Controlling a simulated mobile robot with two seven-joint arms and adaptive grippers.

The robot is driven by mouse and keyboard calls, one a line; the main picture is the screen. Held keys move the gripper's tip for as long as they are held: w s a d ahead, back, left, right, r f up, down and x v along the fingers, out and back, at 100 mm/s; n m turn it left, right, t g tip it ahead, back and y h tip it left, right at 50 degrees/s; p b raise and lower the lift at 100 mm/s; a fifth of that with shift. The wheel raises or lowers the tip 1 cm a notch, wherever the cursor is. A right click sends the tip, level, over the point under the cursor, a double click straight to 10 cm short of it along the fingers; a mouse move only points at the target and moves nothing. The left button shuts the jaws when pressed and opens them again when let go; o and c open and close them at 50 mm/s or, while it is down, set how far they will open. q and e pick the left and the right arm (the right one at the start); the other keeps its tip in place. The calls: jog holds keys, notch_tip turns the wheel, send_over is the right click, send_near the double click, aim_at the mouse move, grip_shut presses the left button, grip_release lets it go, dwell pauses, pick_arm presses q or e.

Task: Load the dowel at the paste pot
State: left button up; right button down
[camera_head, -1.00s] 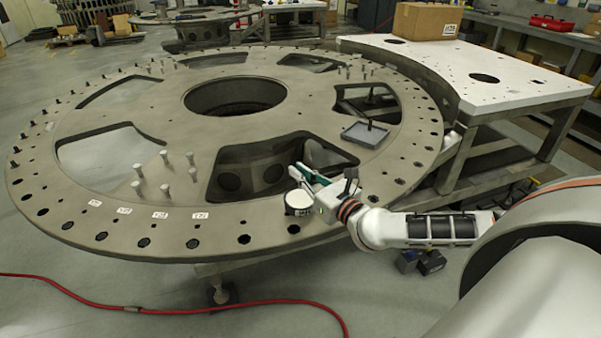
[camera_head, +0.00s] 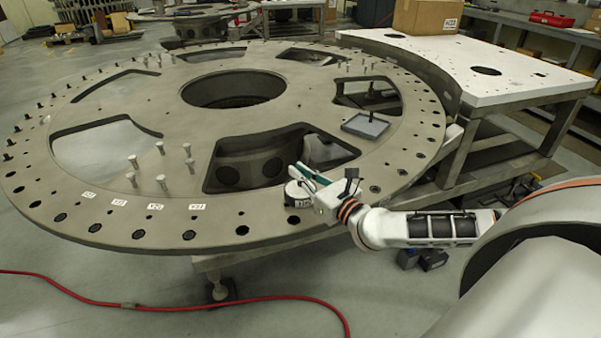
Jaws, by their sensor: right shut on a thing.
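The paste pot (camera_head: 297,197) is a small round white pot with a dark band and a label. It stands upright on the near rim of the grey turret plate (camera_head: 80,215). My right gripper (camera_head: 298,172) has green-edged fingers and is directly above the pot, partly covering its top. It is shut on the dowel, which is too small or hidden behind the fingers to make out. Whether the dowel touches the paste cannot be told. My left gripper is not in view.
Several upright metal pins (camera_head: 160,165) stand on the plate left of the pot. A small grey tray (camera_head: 366,127) with a dark peg lies on the plate beyond the gripper. Large openings cut the plate. A white-topped side table (camera_head: 510,75) carries a cardboard box (camera_head: 428,15).

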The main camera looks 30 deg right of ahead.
aim_at(301, 171)
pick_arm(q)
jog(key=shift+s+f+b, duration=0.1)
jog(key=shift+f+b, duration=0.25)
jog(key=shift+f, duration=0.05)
pick_arm(e)
jog(key=shift+f, duration=0.65)
dwell(0.6)
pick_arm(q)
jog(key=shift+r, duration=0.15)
pick_arm(e)
jog(key=shift+r, duration=0.1)
notch_tip(301, 171, up, 5)
jog(key=p, duration=0.5)
jog(key=shift+r, duration=0.1)
jog(key=shift+r+p, duration=0.35)
jog(key=shift+p, duration=0.3)
jog(key=shift+r+p, duration=0.6)
jog(key=shift+p, duration=0.05)
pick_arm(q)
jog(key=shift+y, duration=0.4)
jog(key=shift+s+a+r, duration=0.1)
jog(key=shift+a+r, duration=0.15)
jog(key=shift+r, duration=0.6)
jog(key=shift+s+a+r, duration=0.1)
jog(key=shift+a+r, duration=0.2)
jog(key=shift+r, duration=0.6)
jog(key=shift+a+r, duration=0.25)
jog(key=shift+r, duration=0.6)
pick_arm(e)
jog(key=shift+f, duration=0.1)
